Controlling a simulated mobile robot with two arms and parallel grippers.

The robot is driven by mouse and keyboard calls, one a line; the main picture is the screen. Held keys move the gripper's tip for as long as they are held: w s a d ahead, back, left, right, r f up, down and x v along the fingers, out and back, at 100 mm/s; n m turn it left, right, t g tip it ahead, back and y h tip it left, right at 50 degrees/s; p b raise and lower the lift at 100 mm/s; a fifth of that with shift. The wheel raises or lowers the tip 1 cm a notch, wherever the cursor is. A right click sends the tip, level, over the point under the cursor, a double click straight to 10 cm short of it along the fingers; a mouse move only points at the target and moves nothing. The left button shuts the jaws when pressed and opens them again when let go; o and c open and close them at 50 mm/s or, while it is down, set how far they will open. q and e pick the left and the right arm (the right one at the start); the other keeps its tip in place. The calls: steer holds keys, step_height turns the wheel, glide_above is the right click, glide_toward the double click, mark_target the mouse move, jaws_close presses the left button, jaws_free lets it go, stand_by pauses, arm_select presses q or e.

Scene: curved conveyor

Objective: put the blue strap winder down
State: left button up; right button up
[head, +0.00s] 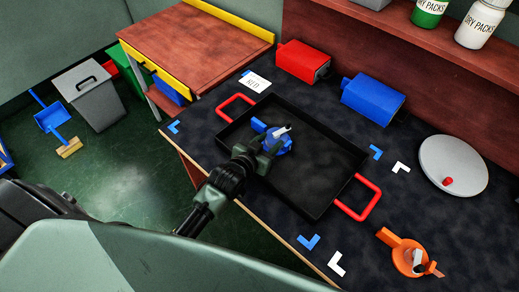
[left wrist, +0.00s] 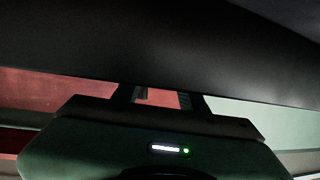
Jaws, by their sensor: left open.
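The blue strap winder (head: 285,146) is in the left part of the black tray (head: 318,204) with red handles, a pale strap end showing at its top. Whether it rests on the tray floor is hard to tell. My left gripper (head: 268,147) is open right at the winder, its fingers overlapping the near side in the head view. The left wrist view is dark; it shows the gripper's fingers (left wrist: 163,97) partly, under a broad dark surface, and the winder cannot be made out there. My right gripper is not in view.
An orange strap winder (head: 409,258) lies right of the tray near a grey disc (head: 453,165) with a red knob. A red box (head: 302,62) and a blue box (head: 373,99) stand behind the tray. The tray's right half is empty.

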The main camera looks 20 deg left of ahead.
arm_select(q)
steer(key=v, duration=0.9)
steer(key=shift+s+a, duration=0.1)
steer(key=shift+s, duration=0.05)
